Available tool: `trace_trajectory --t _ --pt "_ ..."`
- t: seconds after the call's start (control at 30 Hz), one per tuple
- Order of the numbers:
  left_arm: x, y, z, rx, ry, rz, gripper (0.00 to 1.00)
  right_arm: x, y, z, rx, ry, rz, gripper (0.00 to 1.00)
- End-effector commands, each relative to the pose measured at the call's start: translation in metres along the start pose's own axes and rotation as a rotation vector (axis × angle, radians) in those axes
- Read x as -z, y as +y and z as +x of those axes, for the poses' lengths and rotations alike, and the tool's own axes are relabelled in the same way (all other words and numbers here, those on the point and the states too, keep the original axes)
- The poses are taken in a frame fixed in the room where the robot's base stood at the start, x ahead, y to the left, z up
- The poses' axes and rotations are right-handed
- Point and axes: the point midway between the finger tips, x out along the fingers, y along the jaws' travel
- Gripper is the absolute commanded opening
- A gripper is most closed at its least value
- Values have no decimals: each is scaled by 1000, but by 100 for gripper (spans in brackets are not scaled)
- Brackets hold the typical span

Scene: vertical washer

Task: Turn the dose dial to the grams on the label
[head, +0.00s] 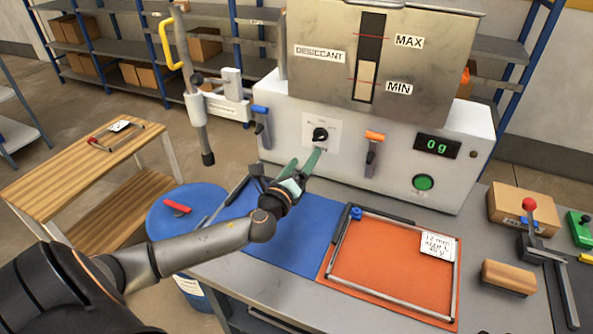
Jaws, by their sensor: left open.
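The dose dial (320,134) is a black knob on a white plate on the front of the white dosing machine (288,113). A green display (437,145) there reads 0 g. My left gripper (306,160) has green fingers and is open just below the dial; I cannot tell whether it touches it. The white label (438,245) lies at the upper right of the orange mat (385,277). Its handwriting seems to read 12 mm, size L, with a last line too small to read surely. My right gripper is not in view.
An orange-handled lever (373,140) and a green button (423,182) are right of the dial; a blue-handled lever (262,120) is left. A metal frame (340,285) lies on the orange mat. A blue mat (262,235) lies under my left arm. A red-knobbed clamp (530,205) stands right.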

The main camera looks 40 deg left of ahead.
Motion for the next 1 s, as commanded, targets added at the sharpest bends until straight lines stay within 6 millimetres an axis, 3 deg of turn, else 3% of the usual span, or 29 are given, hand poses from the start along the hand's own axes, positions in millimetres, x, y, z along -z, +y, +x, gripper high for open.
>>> trace_trajectory --t 0.1,0.3,1.0 --pt "1 1 -19 0 3 1 82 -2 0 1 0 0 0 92" --pt "1 0 -35 0 1 1 82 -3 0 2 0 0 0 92" --pt "0 0 -38 0 0 0 82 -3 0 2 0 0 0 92"
